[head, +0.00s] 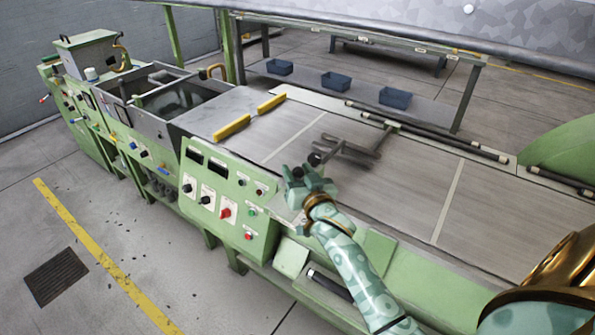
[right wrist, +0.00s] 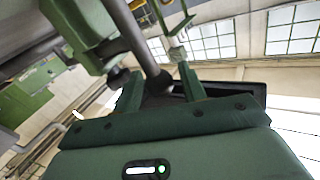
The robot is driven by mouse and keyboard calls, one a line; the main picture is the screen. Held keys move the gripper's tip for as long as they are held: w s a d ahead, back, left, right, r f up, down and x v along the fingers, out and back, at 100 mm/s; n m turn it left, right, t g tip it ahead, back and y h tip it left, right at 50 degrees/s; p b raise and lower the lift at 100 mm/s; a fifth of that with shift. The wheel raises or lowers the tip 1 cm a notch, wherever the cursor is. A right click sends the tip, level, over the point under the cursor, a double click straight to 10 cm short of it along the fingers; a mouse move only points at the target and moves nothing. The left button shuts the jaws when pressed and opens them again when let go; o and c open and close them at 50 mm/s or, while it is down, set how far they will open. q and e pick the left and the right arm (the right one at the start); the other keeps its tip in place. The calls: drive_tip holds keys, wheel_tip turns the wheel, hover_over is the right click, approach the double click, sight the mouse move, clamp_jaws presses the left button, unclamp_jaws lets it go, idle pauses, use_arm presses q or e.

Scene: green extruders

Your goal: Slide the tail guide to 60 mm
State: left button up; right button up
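The tail guide appears to be the dark metal fork-shaped piece (head: 352,150) lying across the grey belt, with dark round knobs at its near end. My right gripper (head: 308,182) is at that near end, over the belt's front edge. In the right wrist view, its two green fingers (right wrist: 160,90) stand apart. A dark rod with a round knob (right wrist: 158,80) shows between or just beyond them; I see no clear grip, and contact is hard to judge. No scale or 60 mm mark is readable. My left gripper is not in view.
A green control panel (head: 225,200) with knobs and buttons faces the front left. Yellow bars (head: 232,127) lie on the belt's left part. Dark rollers (head: 430,132) run along the far side. Blue bins (head: 336,81) stand behind the machine. The belt right of the guide is clear.

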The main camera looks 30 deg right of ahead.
clamp_jaws()
drive_tip(key=shift+s+a+p, duration=0.2)
drive_tip(key=shift+a+p, duration=0.15)
drive_tip(key=shift+a, duration=0.15)
drive_tip(key=shift+s+a+p, duration=0.2)
drive_tip(key=shift+a+p, duration=0.1)
drive_tip(key=shift+a, duration=0.15)
drive_tip(key=shift+o, duration=1.6)
unclamp_jaws()
drive_tip(key=shift+f, duration=0.1)
